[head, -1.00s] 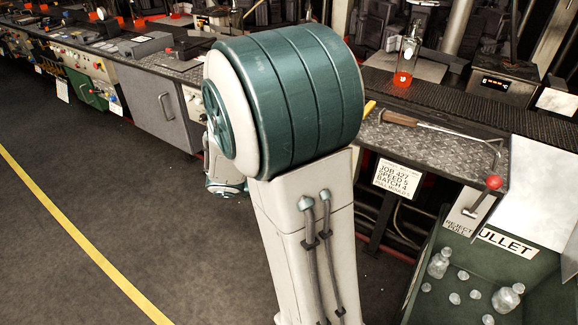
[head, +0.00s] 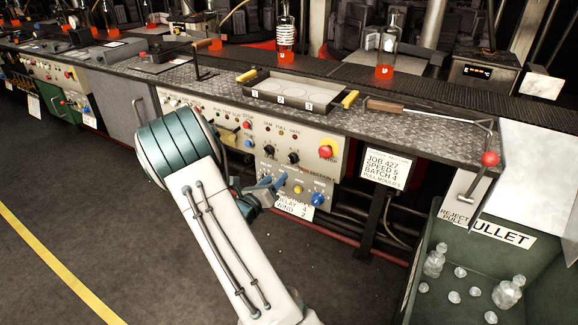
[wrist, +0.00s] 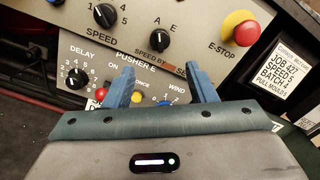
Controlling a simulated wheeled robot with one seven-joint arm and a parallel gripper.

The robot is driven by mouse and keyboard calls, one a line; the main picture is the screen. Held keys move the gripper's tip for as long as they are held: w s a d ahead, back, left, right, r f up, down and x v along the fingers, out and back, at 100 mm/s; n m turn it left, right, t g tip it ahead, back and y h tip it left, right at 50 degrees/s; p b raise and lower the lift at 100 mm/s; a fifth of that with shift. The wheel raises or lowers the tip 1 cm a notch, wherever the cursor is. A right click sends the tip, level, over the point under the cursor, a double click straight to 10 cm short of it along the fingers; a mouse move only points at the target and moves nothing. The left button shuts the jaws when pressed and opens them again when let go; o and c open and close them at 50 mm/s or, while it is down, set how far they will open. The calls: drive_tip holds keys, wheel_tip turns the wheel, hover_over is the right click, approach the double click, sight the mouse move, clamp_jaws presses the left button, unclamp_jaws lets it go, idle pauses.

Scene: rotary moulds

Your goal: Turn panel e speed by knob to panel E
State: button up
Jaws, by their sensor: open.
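The speed-by knob (wrist: 160,38) is a small black dial with A and E marked above it, on the cream upper panel. In the head view it is the right one of two black knobs (head: 293,158). My gripper (wrist: 160,70) is open and empty, with blue fingers apart. In the wrist view its tips overlap the lower pusher E panel, below the knob, which lies between them sideways. In the head view my gripper (head: 268,188) is low in front of the panels. No contact with the knob shows.
The black speed knob (wrist: 104,15) is left of the speed-by knob, and the red E-stop (wrist: 240,28) is right. Below are a delay knob (wrist: 75,78) and coloured buttons. A job card (head: 387,168) and a green cullet bin (head: 418,275) stand to the right.

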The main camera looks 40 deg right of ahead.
sight(291, 162)
drive_tip(key=x, duration=0.9)
drive_tip(key=shift+w+d+b, duration=0.1)
drive_tip(key=shift+d+b, duration=0.3)
drive_tip(key=shift+c, duration=0.3)
drive_tip(key=c, duration=0.9)
